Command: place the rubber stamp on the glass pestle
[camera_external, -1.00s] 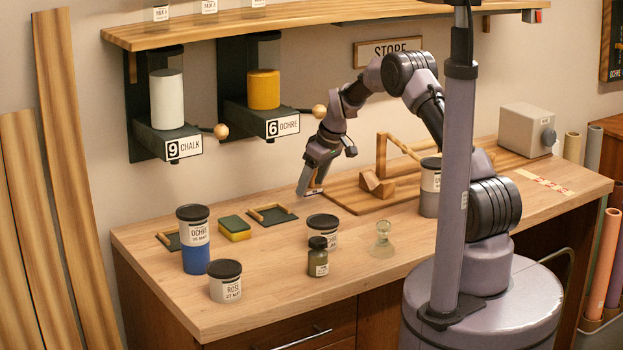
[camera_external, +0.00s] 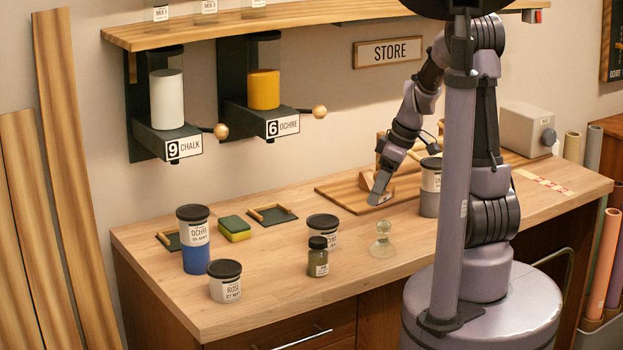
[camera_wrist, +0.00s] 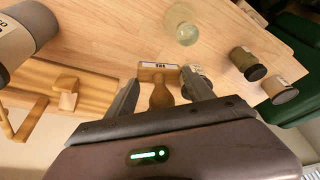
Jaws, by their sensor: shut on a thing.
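The rubber stamp (camera_wrist: 160,92) has a wooden handle and a wide wooden head with a pale label. In the wrist view it sits between the fingers of my gripper (camera_wrist: 163,95), which is shut on its handle. In the external view my gripper (camera_external: 378,199) hangs over the front of the wooden board, and I cannot make out the stamp there. The glass pestle (camera_external: 382,243) is clear, with a round knob and a wide base, upright on the table in front of my gripper. It also shows in the wrist view (camera_wrist: 184,25), beyond the stamp and apart from it.
A grey jar (camera_external: 430,202) stands right of my gripper. The wooden board (camera_external: 340,192) with a frame lies behind. A small dark bottle (camera_external: 318,262) and a lidded jar (camera_external: 323,224) stand left of the pestle.

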